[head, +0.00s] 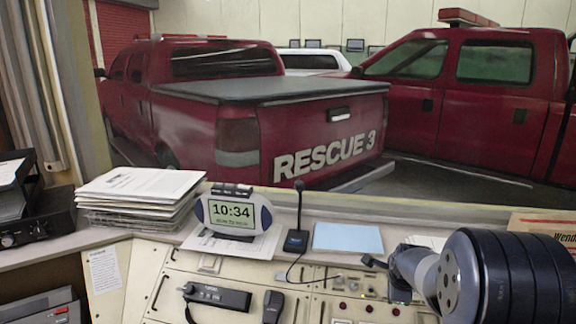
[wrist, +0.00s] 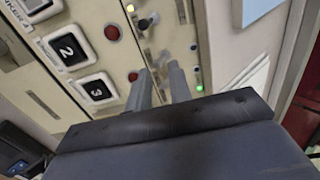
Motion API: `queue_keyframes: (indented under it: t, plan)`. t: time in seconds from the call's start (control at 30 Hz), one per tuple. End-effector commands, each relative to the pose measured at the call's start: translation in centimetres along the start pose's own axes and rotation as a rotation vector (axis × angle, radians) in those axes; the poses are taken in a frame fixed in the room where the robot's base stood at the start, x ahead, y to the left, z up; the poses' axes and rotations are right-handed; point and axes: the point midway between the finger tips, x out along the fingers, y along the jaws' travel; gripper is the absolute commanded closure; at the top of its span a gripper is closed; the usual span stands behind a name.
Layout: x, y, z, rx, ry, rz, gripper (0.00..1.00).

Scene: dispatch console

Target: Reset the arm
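My arm comes in at the lower right of the head view, with my gripper (head: 376,264) over the right part of the console panel (head: 330,284). In the wrist view, my gripper (wrist: 159,72) shows two grey fingers with a narrow gap between them. Nothing is seen between the fingers. The fingers point toward a row of small knobs and lit indicators on the panel. I cannot tell whether the fingertips touch the panel.
A desk microphone (head: 297,228), a clock (head: 233,213) reading 10:34, blue paper (head: 348,238) and a paper stack (head: 140,186) stand along the ledge. A handset (head: 217,296) lies on the console. Numbered buttons (wrist: 68,50) and a red button (wrist: 111,32) are near my fingers.

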Motion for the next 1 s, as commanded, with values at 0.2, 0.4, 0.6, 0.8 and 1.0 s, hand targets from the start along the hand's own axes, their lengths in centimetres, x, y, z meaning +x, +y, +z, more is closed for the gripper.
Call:
queue_keyframes:
  t: [0.2,0.4,0.6,0.8,1.0]
  plan:
    - [2.7,0.1,0.0,0.000,0.000,0.000,0.80]
    - [2.9,-0.2,0.0,0.000,0.000,-0.001,0.80]
    - [2.9,-0.2,0.0,0.000,0.000,-0.001,0.80]
    - [2.0,-0.1,-0.1,-0.018,0.002,0.003,0.80]
    - [-0.4,0.5,-0.3,-0.077,0.009,0.022,0.80]
